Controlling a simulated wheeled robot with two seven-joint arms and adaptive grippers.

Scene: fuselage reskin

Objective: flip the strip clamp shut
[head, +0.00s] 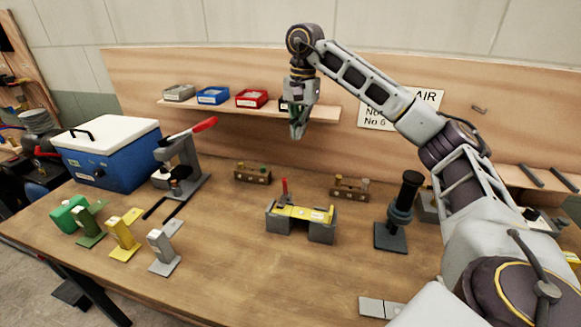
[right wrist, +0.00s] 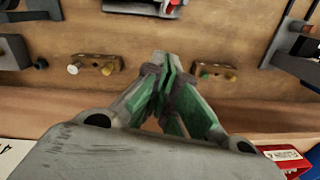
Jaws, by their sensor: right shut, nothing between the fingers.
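The strip clamp is the small fixture at the middle of the bench, with a red lever (head: 284,187) standing upright at its left end. A yellow strip (head: 305,213) lies across its two grey blocks (head: 321,233). A dark part of what looks like this fixture (right wrist: 145,6) shows at the top edge of the right wrist view. My right gripper (head: 298,132) is shut and empty, pointing down, well above and behind the fixture. Its green-padded fingers (right wrist: 165,85) meet in the right wrist view. My left gripper is not in view.
Wooden peg blocks (head: 253,174) (head: 350,189) stand behind the fixture. A black-handled tool (head: 402,210) is to its right. A lever press (head: 182,165) and blue cooler (head: 110,160) stand left. A shelf with bins (head: 251,98) is near my right gripper.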

